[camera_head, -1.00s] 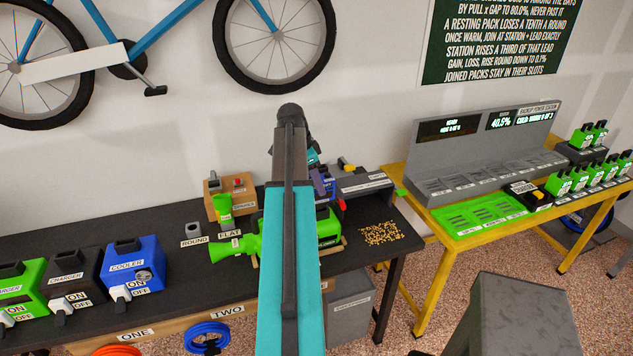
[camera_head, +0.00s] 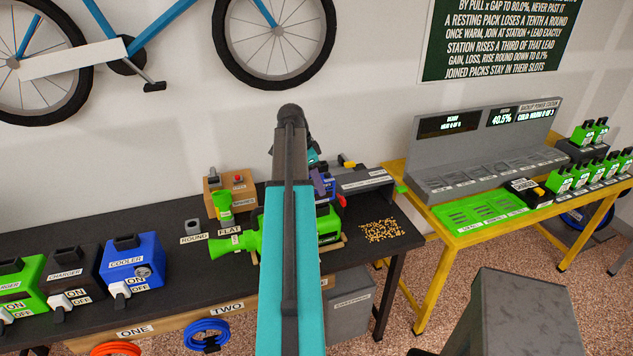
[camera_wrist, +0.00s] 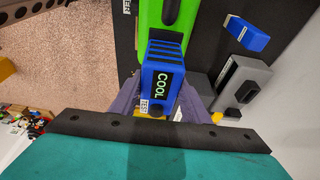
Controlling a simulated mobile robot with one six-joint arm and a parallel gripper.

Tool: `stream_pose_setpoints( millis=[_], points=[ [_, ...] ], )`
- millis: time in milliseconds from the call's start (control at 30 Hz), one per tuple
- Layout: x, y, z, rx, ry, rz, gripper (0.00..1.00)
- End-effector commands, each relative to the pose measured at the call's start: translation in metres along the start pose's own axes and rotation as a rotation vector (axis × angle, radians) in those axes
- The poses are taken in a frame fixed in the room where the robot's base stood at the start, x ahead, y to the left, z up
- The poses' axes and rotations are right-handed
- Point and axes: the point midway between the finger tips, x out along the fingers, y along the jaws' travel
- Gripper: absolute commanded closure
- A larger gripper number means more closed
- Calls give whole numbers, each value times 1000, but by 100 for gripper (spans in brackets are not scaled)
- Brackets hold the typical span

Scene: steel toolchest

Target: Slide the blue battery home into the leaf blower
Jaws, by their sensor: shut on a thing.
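The blue battery (camera_wrist: 160,88) shows in the wrist view with a "COOL" label and a small "TEST" tag. My gripper (camera_wrist: 165,105) is shut on it, with a purple finger on either side. The green leaf blower (camera_wrist: 165,22) lies just beyond the battery's ribbed end. The two overlap in this view, and I cannot tell how far the battery is inserted. In the head view the leaf blower (camera_head: 328,226) lies on the dark bench, partly hidden by my arm. The battery (camera_head: 328,186) is a small blue patch above the blower's right end, beside my gripper (camera_head: 319,180).
A grey device (camera_head: 367,180) with a yellow knob stands behind right. A wooden box (camera_head: 240,183) with a red button stands behind left. Blue cooler (camera_head: 133,258) and chargers are at left. Scattered pellets (camera_head: 380,230) lie at right. A yellow table (camera_head: 455,245) stands farther right.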

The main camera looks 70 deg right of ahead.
Motion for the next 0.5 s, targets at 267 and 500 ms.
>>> stream_pose_setpoints(
  millis=[267,500],
  points=[
    [4,0,1,0,1,-1,98],
    [8,0,2,0,1,0,98]
  ],
)
